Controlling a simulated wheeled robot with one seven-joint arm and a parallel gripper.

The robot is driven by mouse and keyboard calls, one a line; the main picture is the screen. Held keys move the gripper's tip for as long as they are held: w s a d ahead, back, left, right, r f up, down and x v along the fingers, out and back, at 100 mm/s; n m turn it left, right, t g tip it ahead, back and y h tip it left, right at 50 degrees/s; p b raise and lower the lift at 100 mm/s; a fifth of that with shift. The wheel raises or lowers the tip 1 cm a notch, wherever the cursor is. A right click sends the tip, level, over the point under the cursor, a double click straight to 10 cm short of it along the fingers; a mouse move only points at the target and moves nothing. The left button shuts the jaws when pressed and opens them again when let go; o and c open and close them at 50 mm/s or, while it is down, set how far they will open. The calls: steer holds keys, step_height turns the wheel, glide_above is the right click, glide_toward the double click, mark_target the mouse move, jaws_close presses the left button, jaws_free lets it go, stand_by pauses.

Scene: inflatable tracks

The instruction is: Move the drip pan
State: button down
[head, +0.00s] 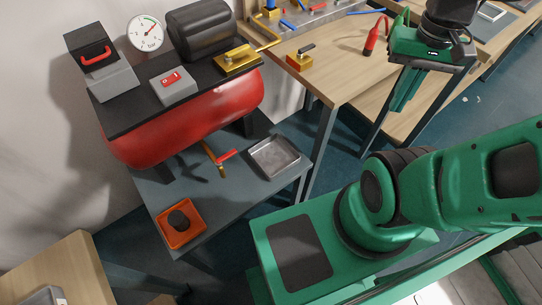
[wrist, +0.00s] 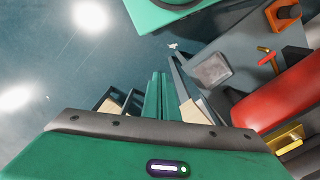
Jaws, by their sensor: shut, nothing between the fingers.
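The drip pan is most likely the grey metal square tray (head: 274,157) on the low dark shelf below the red tank. It also shows in the wrist view (wrist: 212,69), and it looks empty. An orange square tray (head: 181,224) with a dark round object in it sits at the shelf's front left; it shows at the top right of the wrist view (wrist: 283,13). My gripper (head: 403,92) is shut and empty, high at the upper right, well apart from both trays. Its green fingers also show in the wrist view (wrist: 158,95).
The red tank (head: 180,125) stands over the back of the shelf (head: 222,209), with a brass valve with a red handle (head: 220,158) below it. A wooden workbench (head: 335,75) stands right of the tank. A wooden table (head: 62,270) is at lower left.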

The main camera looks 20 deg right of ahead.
steer(key=shift+d, duration=0.15)
steer(key=w+a+n+t, duration=0.35)
steer(key=w+a, duration=0.25)
steer(key=w, duration=0.7)
steer(key=m+g, duration=0.3)
steer(key=m, duration=0.9)
glide_above(262, 165)
steer(key=w+d, duration=0.1)
steer(key=d, duration=0.3)
step_height(262, 165, down, 33)
steer(key=shift+n, duration=0.25)
steer(key=f, duration=0.9)
steer(key=shift+a+f, duration=0.15)
steer(key=shift+a, duration=0.05)
steer(key=a, duration=0.2)
steer(key=shift+s+a+f, duration=0.3)
steer(key=shift+s, duration=0.1)
steer(key=shift+s+a, duration=0.2)
steer(key=shift+a, duration=0.4)
